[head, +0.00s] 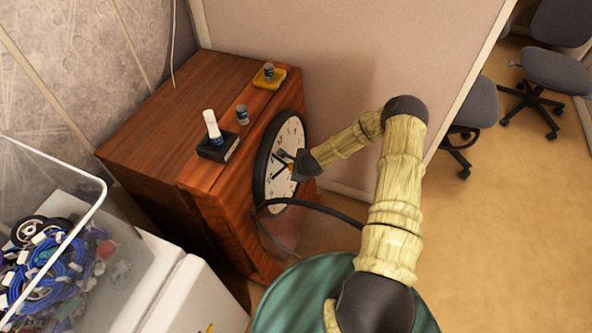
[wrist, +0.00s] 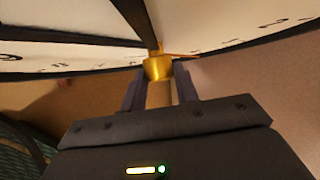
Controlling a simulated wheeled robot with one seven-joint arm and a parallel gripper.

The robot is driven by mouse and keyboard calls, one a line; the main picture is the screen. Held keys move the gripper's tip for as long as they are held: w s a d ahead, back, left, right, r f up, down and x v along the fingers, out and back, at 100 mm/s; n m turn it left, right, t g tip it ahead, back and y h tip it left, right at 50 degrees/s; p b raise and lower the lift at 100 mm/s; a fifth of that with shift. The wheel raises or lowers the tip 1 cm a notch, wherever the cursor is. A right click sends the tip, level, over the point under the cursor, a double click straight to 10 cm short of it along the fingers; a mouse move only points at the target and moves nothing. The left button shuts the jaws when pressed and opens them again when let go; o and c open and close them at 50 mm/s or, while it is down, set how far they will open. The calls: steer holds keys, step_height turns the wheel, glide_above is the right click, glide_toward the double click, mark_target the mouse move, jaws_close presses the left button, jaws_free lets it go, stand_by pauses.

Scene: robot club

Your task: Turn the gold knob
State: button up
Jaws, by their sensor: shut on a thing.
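The gold knob (wrist: 157,69) sits at the centre of a clock face, where the dark hands meet, in the wrist view. My gripper (wrist: 160,82) has its two dark fingers on either side of the knob and is shut on it. In the head view, my gripper (head: 299,166) reaches the middle of the round white clock (head: 278,187) with a black rim, upright against the front of a wooden cabinet. The knob is mostly hidden there by the gripper.
The wooden cabinet (head: 165,122) carries a white-topped item on a black block (head: 218,148), a small can (head: 242,115) and another can on a yellow tray (head: 282,82). A clear bin of cables (head: 45,262) stands at lower left. Office chairs (head: 552,67) stand at right; the floor between is clear.

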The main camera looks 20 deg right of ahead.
steer(key=shift+d, duration=0.1)
steer(key=o, duration=1)
steer(key=shift+r, duration=0.15)
steer(key=v, duration=1.7)
steer(key=shift+s, duration=0.25)
